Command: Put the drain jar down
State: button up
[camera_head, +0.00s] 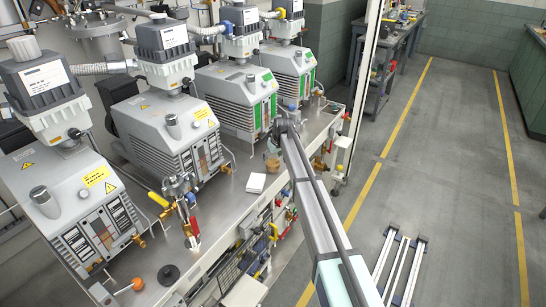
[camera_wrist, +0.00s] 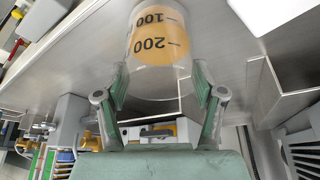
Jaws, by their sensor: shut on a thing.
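The drain jar (camera_wrist: 158,48) is a clear cylinder with black 100 and 200 marks and amber contents, seen large at the top middle of the wrist view. My gripper (camera_wrist: 160,88) is shut on it, one finger on each side of its wall. In the head view the jar (camera_head: 272,163) is a small tan shape beside my gripper (camera_head: 278,143), above the steel bench top (camera_head: 228,192) near its front edge. I cannot tell whether the jar touches the bench.
A white square pad (camera_head: 256,183) lies on the bench left of the jar. A grey and green pump (camera_head: 235,98) stands behind. Valves with a yellow handle (camera_head: 158,199) and a red handle (camera_head: 195,225) stand farther left. Bare steel surrounds the pad.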

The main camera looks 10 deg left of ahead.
jog(key=shift+f, duration=0.2)
jog(key=o, duration=1.5)
jog(key=shift+r, duration=0.1)
jog(key=v, duration=1.2)
grip_shut()
